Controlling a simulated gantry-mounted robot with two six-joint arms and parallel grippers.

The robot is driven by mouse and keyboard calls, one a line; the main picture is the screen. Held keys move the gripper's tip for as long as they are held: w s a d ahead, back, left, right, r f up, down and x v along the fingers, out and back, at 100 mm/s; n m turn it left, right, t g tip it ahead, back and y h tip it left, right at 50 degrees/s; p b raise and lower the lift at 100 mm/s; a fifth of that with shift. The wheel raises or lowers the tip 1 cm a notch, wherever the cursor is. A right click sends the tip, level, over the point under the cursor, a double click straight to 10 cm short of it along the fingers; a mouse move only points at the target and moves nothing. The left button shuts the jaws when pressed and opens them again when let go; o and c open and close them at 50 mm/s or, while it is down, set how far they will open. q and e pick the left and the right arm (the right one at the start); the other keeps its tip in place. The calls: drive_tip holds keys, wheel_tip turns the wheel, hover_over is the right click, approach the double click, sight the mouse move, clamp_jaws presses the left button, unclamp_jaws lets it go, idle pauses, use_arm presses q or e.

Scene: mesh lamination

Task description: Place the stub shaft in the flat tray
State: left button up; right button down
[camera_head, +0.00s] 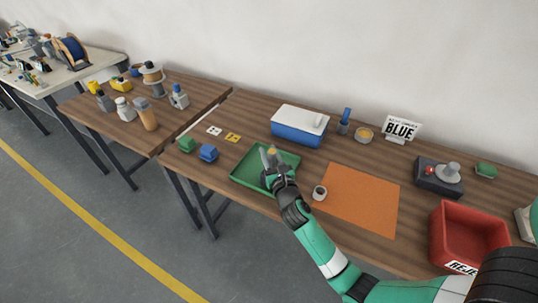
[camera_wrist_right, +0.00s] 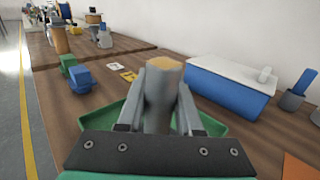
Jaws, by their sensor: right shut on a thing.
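My right gripper (camera_head: 272,160) is above the green flat tray (camera_head: 246,165), over its middle. It is shut on the stub shaft (camera_wrist_right: 163,92), a grey cylinder with a tan-orange top face, held upright between the two fingers in the right wrist view. The shaft's tip (camera_head: 271,149) shows small in the head view; its lower end is hidden by the gripper. The tray also shows behind the gripper in the right wrist view (camera_wrist_right: 105,115). No other object shows in the visible part of the tray. My left gripper is not in view.
A blue box with a white lid (camera_head: 297,130) stands behind the tray. Green (camera_head: 186,144) and blue (camera_head: 208,152) blocks sit to its left. An orange mat (camera_head: 360,198) with a small cup (camera_head: 319,193) at its edge lies right. A red reject bin (camera_head: 468,238) stands farther right.

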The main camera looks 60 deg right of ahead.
drive_tip(key=shift+f, duration=0.1)
drive_tip(key=c, duration=0.6)
unclamp_jaws()
drive_tip(key=shift+r, duration=0.2)
drive_tip(key=shift+s+a, duration=0.25)
drive_tip(key=p+v, duration=0.1)
drive_tip(key=v, duration=1)
drive_tip(key=shift+s+f+p, duration=0.1)
drive_tip(key=shift+s+p, duration=0.05)
drive_tip(key=shift+p, duration=0.2)
